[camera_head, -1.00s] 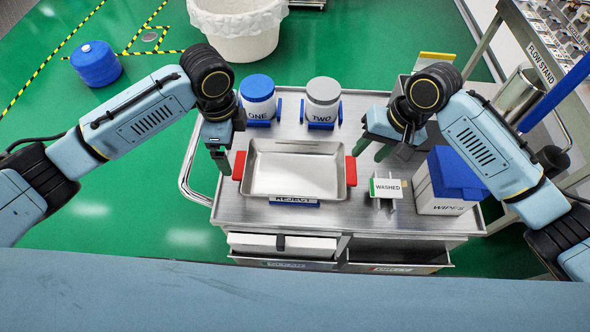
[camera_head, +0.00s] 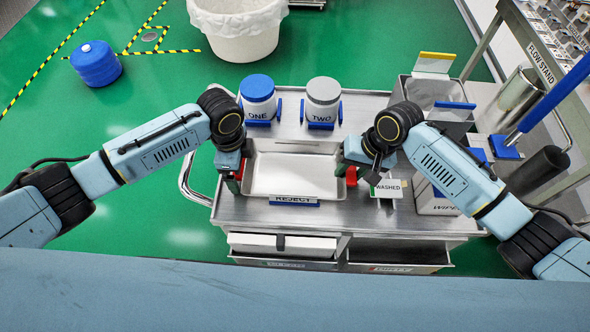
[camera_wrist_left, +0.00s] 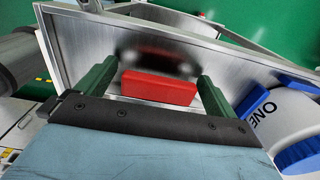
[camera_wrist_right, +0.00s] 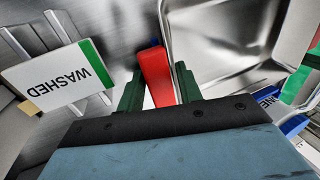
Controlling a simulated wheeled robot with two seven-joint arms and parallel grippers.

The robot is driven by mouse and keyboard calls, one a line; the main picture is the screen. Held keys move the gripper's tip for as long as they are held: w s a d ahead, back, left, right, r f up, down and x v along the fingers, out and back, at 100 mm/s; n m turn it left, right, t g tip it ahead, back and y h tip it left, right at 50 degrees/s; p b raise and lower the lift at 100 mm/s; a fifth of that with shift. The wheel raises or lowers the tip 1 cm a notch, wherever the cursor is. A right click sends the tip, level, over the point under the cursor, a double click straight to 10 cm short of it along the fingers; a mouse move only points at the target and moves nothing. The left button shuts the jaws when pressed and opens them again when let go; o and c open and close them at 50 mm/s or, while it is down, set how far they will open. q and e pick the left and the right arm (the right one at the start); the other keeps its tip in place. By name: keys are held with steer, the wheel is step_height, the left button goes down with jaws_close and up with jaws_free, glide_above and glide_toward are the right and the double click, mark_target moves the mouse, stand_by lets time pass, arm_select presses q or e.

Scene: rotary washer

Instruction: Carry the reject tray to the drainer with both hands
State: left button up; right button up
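The reject tray (camera_head: 292,178) is a shallow metal pan with a red handle at each side and a REJECT label (camera_head: 293,201) in front. It rests on the steel cart. My left gripper (camera_head: 238,172) is at the left handle; in the left wrist view its open fingers stand either side of that red handle (camera_wrist_left: 159,87), with gaps. My right gripper (camera_head: 352,166) is at the right handle; in the right wrist view its fingers stand close along both sides of that red handle (camera_wrist_right: 156,72). Firm contact there is unclear. I cannot identify the drainer for certain.
A WASHED sign (camera_head: 388,188) stands close right of the right gripper. Jars ONE (camera_head: 258,98) and TWO (camera_head: 323,100) stand behind the tray. A wipes box (camera_head: 432,200) and a metal bin (camera_head: 436,92) are at the cart's right.

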arm_select(q)
steer(key=c, duration=0.7)
arm_select(e)
jaws_close()
arm_select(q)
steer(key=c, duration=0.6)
steer(key=shift+o, duration=0.2)
steer(key=shift+r, duration=0.1)
arm_select(e)
steer(key=shift+r, duration=0.1)
